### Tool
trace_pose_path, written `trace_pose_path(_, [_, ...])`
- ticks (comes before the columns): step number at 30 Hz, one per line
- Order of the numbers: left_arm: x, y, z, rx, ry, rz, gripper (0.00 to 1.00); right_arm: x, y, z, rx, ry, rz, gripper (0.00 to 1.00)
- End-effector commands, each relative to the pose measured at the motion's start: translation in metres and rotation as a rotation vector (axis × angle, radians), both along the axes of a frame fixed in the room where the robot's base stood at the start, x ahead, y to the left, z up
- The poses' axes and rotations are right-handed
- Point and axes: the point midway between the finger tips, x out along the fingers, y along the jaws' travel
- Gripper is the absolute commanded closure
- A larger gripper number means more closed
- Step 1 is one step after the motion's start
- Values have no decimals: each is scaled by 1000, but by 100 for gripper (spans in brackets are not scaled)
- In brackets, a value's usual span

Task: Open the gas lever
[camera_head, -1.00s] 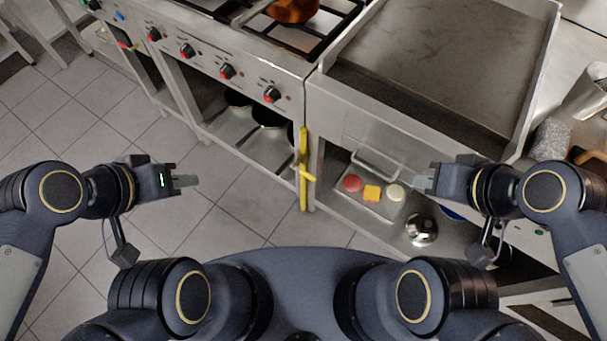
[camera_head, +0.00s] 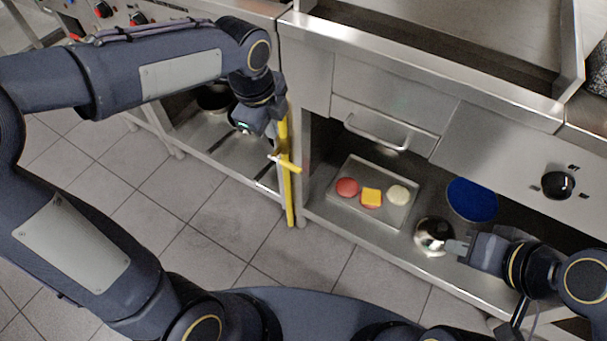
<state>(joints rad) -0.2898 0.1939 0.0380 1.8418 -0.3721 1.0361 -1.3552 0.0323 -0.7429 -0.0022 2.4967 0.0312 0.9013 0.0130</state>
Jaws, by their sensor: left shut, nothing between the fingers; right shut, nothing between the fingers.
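The yellow gas lever (camera_head: 292,167) sits crosswise on a yellow vertical pipe (camera_head: 290,205), between the stove and the steel counter unit. It slants slightly down to the right. My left gripper (camera_head: 268,140) points down just left of the pipe, above the lever's left end. It is shut and empty; its fingertips are hard to make out, and I cannot tell whether they touch the pipe. The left gripper and wrist overlap the upper pipe. My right gripper (camera_head: 457,247) is shut and empty, far to the right of the lever, with its tips beside a shiny metal dome.
The metal dome (camera_head: 432,233) stands on the lower shelf near a blue round item (camera_head: 472,199). A tray (camera_head: 345,210) there holds red, yellow and pale food pieces. A drawer handle (camera_head: 375,134) juts out above. The tiled floor left of the pipe is clear.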

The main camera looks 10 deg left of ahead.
Motion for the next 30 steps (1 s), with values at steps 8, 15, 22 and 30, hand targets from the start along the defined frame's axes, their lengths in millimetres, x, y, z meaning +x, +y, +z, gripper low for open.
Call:
trace_pose_path(8, [9,-8,-14,34,-1,-92,100,0,0,-10,0,0,0,100])
trace_pose_path(15, [9,-7,-15,33,0,-90,100,0,0,-11,0,0,0,100])
trace_pose_path(22, [13,-9,-44,34,3,-90,100,0,0,-24,0,0,0,100])
trace_pose_path(30, [23,-13,-102,33,3,-89,100,0,0,-50,0,0,0,100])
